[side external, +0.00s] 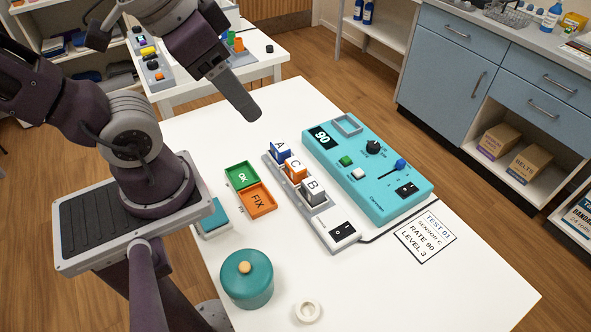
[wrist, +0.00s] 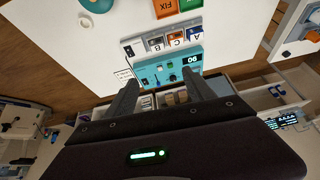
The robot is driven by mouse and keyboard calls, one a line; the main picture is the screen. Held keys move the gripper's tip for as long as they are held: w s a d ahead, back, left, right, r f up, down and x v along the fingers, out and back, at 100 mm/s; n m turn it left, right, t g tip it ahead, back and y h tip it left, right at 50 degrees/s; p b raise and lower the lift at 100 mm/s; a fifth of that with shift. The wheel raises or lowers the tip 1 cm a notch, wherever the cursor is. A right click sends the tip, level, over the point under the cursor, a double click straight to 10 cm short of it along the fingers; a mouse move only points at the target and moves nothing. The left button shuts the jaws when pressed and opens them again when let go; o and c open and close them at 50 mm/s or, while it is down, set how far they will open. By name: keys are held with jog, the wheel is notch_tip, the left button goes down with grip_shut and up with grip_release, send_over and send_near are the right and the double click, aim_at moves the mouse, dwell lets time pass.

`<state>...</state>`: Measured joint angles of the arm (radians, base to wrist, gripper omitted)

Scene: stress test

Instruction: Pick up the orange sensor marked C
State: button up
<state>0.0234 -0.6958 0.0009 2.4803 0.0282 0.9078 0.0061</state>
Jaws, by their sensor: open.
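The orange sensor marked C (side external: 294,172) stands in a grey rack (side external: 325,212) on the white table. It is between the blue sensor marked A (side external: 279,152) and the grey sensor marked B (side external: 313,190). In the wrist view, the orange sensor (wrist: 174,42) is also in the middle of the row, beyond the fingertips. My gripper (side external: 250,112) is above the table's far part, up and left of the rack in the side view. In the wrist view, my gripper (wrist: 160,86) has its two fingers wide apart with nothing held between them.
A teal console (side external: 375,195) reading 90 stands right of the rack. Green OK (side external: 241,177) and orange FIX (side external: 258,200) trays lie left of it. A teal lidded pot (side external: 246,283), a white ring (side external: 308,311) and a test card (side external: 425,238) are nearer. The front right table is clear.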

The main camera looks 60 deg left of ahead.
jog(key=w+f+m+g+y, duration=0.5)
jog(key=w+f+m+g, duration=0.15)
jog(key=f+m, duration=0.2)
jog(key=m+t+y, duration=0.3)
jog(key=m+y, duration=0.4)
jog(key=m, duration=0.4)
send_near(298, 167)
jog(key=shift+s+a+f, duration=0.3)
jog(key=shift+s+a, duration=0.15)
jog(key=shift+a, duration=0.25)
jog(key=shift+t, duration=0.35)
jog(key=x, duration=0.7)
jog(key=shift+w+a+f, duration=0.1)
jog(key=shift+w+f, duration=0.1)
jog(key=shift+w, duration=0.1)
grip_shut()
